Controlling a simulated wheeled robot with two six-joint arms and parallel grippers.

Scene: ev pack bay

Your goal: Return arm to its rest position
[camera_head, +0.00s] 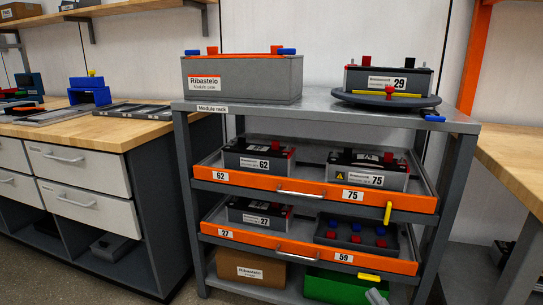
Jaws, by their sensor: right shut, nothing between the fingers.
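My right gripper (377,296) shows only as a grey tip at the bottom edge, in front of the green box; it is shut and empty. The rest of my right arm is out of the picture. My left gripper is not in view. Ahead stands the grey module rack (330,116). Its upper orange-fronted drawer (276,186) holds modules 62 (259,160) and 75 (368,172). The lower drawer (276,240) holds module 27 (258,214) and a tray (356,237) of red and blue caps. Both drawers look pulled out a little.
On the rack top are a grey Ribastelo module (240,82) and module 29 (387,82) on a dark round turntable (386,99). A cardboard box (251,269) and a green box (335,287) sit below. Wooden benches stand left (110,133) and right (510,150).

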